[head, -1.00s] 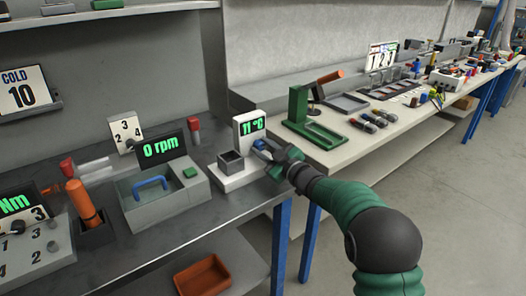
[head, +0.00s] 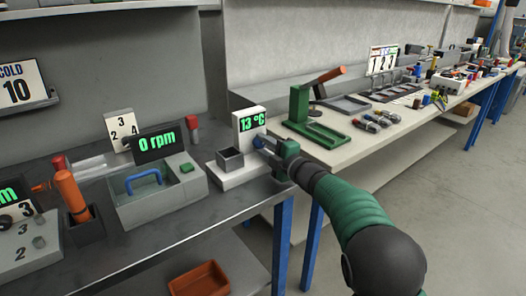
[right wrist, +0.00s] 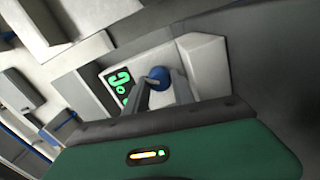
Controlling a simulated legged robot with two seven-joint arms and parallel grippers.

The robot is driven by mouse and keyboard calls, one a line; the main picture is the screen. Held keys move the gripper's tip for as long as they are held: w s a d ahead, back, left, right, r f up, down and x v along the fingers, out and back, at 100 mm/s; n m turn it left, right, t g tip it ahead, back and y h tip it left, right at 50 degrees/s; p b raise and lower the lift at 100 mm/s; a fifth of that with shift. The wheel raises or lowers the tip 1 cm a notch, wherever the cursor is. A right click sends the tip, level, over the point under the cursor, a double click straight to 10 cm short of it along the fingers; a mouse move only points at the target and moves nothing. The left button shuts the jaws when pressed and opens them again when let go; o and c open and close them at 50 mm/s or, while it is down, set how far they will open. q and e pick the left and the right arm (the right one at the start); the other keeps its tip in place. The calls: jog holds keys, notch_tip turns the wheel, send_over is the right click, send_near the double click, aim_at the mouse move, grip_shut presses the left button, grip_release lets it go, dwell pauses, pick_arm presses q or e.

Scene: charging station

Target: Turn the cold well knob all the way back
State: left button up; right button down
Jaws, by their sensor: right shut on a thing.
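The cold well (head: 243,176) is a white block with a square grey cup (head: 230,159) and an upright display (head: 250,124) reading 13 °C in green. Its blue knob (head: 259,141) is on the front, right of the cup, partly hidden by my fingers. My right gripper (head: 266,145) is shut on the knob. In the right wrist view the round blue knob (right wrist: 158,78) sits between the two grey fingertips (right wrist: 160,86), beside the green digits (right wrist: 120,85). My left gripper is not in view.
Left of the cold well stands a grey machine (head: 160,200) with a blue handle and a 0 rpm display. A green press (head: 310,118) stands on the white bench to the right. A sign (head: 20,84) reads COLD 10. An orange bin (head: 198,279) is below.

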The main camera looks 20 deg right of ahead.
jog(key=shift+a+f+n+b, duration=0.15)
jog(key=shift+f+n+b, duration=0.35)
jog(key=shift+n, duration=0.3)
jog(key=c, duration=1.1)
grip_release()
jog(key=shift+s+r, duration=0.1)
jog(key=shift+r, duration=0.05)
jog(key=shift+o, duration=0.2)
jog(key=p+v, duration=0.3)
jog(key=v, duration=1.4)
jog(key=shift+r, duration=0.25)
